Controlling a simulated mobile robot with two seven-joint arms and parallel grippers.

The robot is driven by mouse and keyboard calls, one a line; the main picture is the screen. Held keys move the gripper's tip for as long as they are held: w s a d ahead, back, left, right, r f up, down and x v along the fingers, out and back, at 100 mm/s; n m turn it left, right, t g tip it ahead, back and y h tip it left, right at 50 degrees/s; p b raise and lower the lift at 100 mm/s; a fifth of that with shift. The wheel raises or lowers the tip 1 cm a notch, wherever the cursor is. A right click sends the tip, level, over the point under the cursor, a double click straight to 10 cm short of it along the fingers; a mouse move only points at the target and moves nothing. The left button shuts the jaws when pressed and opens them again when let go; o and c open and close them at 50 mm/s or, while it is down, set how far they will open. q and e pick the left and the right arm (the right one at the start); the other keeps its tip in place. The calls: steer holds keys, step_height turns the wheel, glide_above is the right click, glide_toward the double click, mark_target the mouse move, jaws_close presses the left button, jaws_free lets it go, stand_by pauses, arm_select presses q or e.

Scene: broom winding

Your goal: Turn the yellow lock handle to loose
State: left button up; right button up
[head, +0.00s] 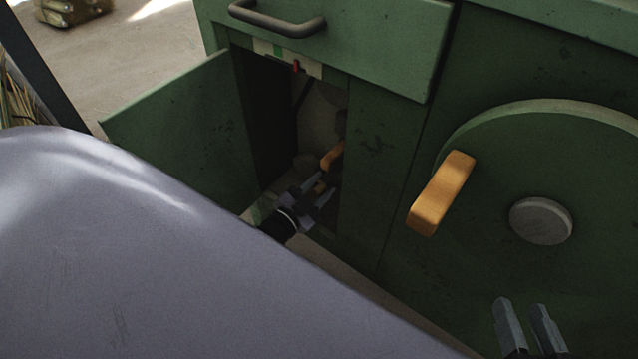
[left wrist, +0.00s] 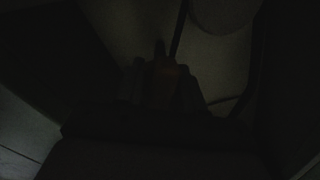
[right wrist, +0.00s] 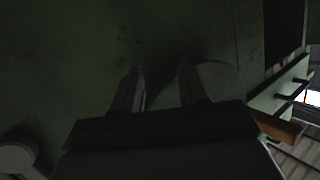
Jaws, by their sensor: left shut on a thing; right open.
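The yellow lock handle (head: 333,155) is inside the open green cabinet, low in its dark opening. My left gripper (head: 320,187) reaches into the opening and is closed around the handle's lower part. In the left wrist view the handle (left wrist: 164,80) shows dimly between the fingers; that view is very dark, and how far the handle is turned cannot be told. My right gripper (head: 529,312) is open and empty in front of the green wheel's lower part. Its two fingers (right wrist: 160,85) stand apart in the right wrist view, with nothing between them.
The cabinet door (head: 185,135) stands open to the left. A drawer with a dark pull (head: 277,22) is above the opening. On the right is a round green wheel (head: 600,150) with an orange crank grip (head: 441,194) and a grey hub (head: 541,221).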

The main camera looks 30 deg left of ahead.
arm_select(q)
steer(key=m, duration=0.3)
steer(key=shift+m+p, duration=0.3)
steer(key=shift+p, duration=0.05)
steer(key=m, duration=0.3)
steer(key=shift+f+m, duration=0.1)
steer(key=shift+m, duration=2.1)
arm_select(e)
steer(key=shift+w+a+r, duration=0.15)
steer(key=shift+w+a, duration=0.05)
arm_select(q)
steer(key=shift+m, duration=0.4)
arm_select(e)
steer(key=shift+s+f, duration=0.15)
steer(key=shift+f, duration=0.05)
arm_select(q)
steer(key=o, duration=0.7)
steer(key=shift+s, duration=0.1)
